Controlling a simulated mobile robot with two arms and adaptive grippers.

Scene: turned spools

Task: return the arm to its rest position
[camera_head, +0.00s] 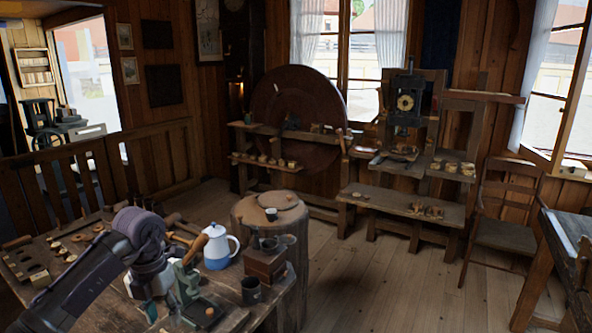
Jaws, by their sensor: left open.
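My left arm comes in from the lower left over the wooden workbench (105,318). My left gripper (151,306) points down near the bench top, open, with its fingers small and partly hidden. It is just left of a green hand tool with a wooden handle (187,281). I see nothing held between the fingers. My right gripper is not in view.
A blue and white pot (218,248), a wooden box (265,264) and a dark mug (251,291) stand close on the right. A round block (246,207) stands behind. Small turned parts and a holed board (28,262) lie at left. Open floor lies right.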

